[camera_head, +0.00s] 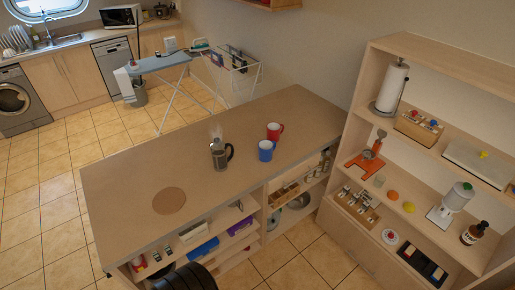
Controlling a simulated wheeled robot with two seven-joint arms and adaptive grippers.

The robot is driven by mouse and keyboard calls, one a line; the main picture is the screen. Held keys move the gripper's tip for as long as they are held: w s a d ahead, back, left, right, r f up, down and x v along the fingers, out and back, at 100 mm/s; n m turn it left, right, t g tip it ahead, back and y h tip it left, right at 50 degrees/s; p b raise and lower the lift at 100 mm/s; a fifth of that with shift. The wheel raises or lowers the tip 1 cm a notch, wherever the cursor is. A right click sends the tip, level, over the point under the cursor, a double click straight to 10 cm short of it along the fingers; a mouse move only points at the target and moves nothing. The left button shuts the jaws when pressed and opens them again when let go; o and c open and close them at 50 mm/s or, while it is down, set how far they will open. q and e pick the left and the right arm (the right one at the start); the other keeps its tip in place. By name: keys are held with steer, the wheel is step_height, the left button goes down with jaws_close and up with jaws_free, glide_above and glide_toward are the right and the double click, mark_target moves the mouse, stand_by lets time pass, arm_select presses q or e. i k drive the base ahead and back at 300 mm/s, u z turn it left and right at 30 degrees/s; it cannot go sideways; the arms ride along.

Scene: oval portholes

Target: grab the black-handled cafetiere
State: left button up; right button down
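The black-handled cafetiere (218,157) stands upright on the wooden top of the island counter (125,185), near the middle. It has a glass body with a dark lower part, and its black handle faces right. Pale steam or a pale shape shows above it. Neither of my grippers is in view.
A blue mug (265,151) and a red mug (274,131) stand right of the cafetiere. A round brown mat (171,200) lies to its left. Filled shelves run under the counter's front. A tall shelf unit (362,100) stands at the right. The counter's left part is clear.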

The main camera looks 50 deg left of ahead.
mark_target(220, 160)
steer(key=u, duration=0.05)
steer(key=i, duration=1)
steer(key=u, duration=1.1)
steer(key=i, duration=0.75)
steer(key=u, duration=0.75)
